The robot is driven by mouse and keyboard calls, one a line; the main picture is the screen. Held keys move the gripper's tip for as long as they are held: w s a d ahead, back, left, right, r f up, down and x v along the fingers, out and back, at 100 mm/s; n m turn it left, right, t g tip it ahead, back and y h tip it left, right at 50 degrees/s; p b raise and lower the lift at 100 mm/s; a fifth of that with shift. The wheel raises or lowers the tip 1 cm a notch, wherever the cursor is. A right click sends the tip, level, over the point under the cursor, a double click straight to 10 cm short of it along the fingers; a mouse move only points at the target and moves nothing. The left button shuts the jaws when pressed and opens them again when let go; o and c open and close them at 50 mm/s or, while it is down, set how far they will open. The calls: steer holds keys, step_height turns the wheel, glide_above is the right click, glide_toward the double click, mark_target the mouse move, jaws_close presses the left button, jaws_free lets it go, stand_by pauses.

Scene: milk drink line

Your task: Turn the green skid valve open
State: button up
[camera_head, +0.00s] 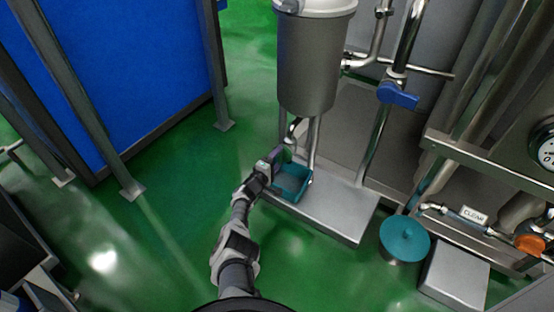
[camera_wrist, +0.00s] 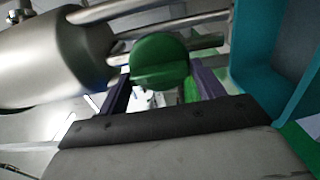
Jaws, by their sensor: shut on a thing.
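The green skid valve (camera_wrist: 160,60) shows in the wrist view as a round green handle with a raised bar, in front of metal pipes. My gripper (camera_wrist: 162,86) has one dark finger on each side of it and is shut on it. The lower part of the handle sits between the fingers. In the head view, my gripper (camera_head: 283,148) reaches to the pipework below the grey steel vessel (camera_head: 308,65). The green handle cannot be made out there.
A teal bin (camera_head: 290,184) stands on the steel skid base (camera_head: 340,214) right below my gripper; its wall (camera_wrist: 262,45) is close on the right in the wrist view. A blue valve handle (camera_head: 398,95) and an orange one (camera_head: 530,243) are farther right.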

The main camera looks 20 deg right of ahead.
steer(key=o, duration=0.9)
steer(key=shift+p+v, duration=4.1)
steer(key=shift+v, duration=2.8)
